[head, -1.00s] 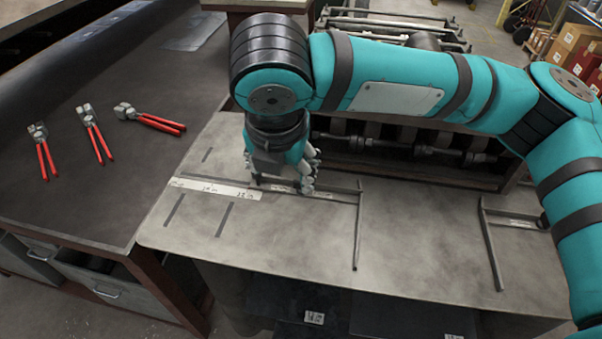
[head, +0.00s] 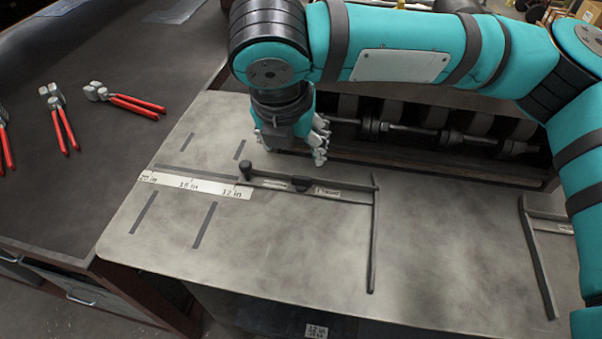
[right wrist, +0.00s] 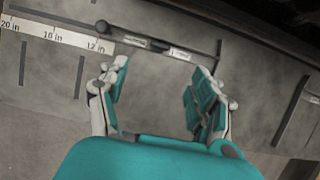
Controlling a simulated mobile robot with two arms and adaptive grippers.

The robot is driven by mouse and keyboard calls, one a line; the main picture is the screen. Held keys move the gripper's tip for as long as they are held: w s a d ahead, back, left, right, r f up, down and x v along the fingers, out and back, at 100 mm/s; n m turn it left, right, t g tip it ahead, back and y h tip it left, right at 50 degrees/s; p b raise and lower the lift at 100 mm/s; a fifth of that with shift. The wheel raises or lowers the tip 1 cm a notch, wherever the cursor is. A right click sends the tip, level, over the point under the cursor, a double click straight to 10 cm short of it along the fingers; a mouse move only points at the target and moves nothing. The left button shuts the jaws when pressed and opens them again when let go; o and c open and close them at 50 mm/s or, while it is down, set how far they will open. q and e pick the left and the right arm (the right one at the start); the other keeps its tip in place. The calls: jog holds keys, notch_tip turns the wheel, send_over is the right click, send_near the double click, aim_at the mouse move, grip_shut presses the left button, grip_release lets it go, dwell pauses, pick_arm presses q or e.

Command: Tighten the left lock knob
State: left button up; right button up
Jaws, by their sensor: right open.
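A round black knob (head: 246,170) stands upright at the left end of a flat metal bar (head: 345,195), beside the end of the white ruler strip (head: 190,183). A lower dark piece (head: 300,184) sits midway along the bar. In the right wrist view the knob (right wrist: 103,27) is up and left, beyond the fingers. My right gripper (head: 321,141) is open and empty, behind the bar and right of the knob, apart from it. Its two spread fingers show in the right wrist view (right wrist: 158,95). My left gripper is out of view.
A metal side rail (head: 373,240) runs forward from the bar's right end. A second rail (head: 535,255) lies further right. Dark machine rollers (head: 440,138) stand behind the grey worktop (head: 440,240). Red-handled pliers (head: 130,104) lie on the dark bench at left.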

aim_at(301, 177)
jog(key=x, duration=1.5)
jog(key=shift+d+f, duration=0.1)
jog(key=shift+f, duration=0.15)
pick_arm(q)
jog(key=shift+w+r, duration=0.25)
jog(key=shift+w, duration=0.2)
pick_arm(e)
jog(key=c, duration=1.1)
jog(key=shift+r+m+p, duration=0.25)
jog(key=shift+m+p, duration=0.05)
jog(key=shift+p, duration=0.55)
jog(key=shift+c, duration=0.3)
jog(key=shift+f+m+h+p, duration=0.1)
jog(key=shift+m+h+p, duration=0.2)
jog(key=shift+m+p, duration=0.2)
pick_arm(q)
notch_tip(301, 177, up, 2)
pick_arm(e)
jog(key=shift+f, duration=0.1)
jog(key=o, duration=1.2)
jog(key=shift+c, duration=0.2)
